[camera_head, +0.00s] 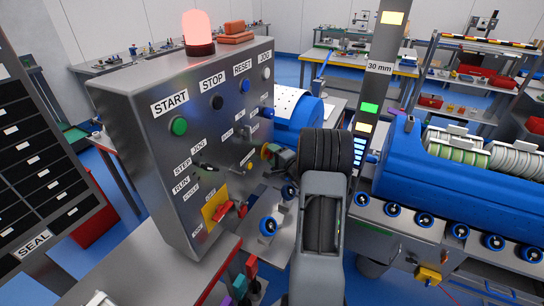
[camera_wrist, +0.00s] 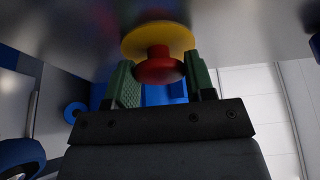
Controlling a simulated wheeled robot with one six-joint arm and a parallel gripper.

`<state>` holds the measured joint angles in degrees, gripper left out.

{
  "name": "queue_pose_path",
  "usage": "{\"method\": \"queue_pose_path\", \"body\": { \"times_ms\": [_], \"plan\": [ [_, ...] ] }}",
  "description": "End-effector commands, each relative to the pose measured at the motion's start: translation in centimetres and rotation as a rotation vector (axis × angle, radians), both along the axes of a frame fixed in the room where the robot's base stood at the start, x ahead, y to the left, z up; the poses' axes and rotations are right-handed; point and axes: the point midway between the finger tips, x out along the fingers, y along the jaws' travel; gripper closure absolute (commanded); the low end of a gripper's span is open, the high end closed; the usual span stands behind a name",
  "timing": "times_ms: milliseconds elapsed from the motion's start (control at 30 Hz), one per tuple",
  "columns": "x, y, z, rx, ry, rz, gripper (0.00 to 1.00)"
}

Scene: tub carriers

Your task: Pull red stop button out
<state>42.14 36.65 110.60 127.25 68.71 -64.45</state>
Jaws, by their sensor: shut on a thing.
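The red stop button (camera_wrist: 158,71) is a mushroom head on a short red stem, in front of a round yellow plate (camera_wrist: 157,36) on the panel. My gripper (camera_wrist: 163,80) has its green fingers on either side of the red head and is shut on it. In the head view, my gripper (camera_head: 279,157) is at the right edge of the control box front, and the yellow plate (camera_head: 265,151) shows beside it. There the fingers and arm mostly hide the red head.
The grey control box (camera_head: 120,105) carries START, STOP, RESET and JOG buttons and a lit red beacon (camera_head: 197,27). A red handle (camera_head: 226,211) on a yellow plate sits lower on its face. A blue machine (camera_head: 460,185) stands right, and a black drawer cabinet (camera_head: 35,150) left.

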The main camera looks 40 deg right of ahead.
Motion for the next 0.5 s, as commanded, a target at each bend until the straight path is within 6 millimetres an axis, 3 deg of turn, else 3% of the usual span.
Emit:
{"method": "queue_pose_path", "body": {
  "times_ms": [200,433,467,500],
  "plan": [
    [-1.22,-0.76,-0.32,-0.003,-0.002,-0.003,0.93],
    [-1.32,-0.84,-0.09,-0.001,0.001,-0.004,0.93],
    [-1.33,-0.85,-0.10,-0.001,0.001,-0.005,0.50],
    [-1.33,-0.85,-0.10,-0.001,0.001,-0.005,0.46]
  ]
}}
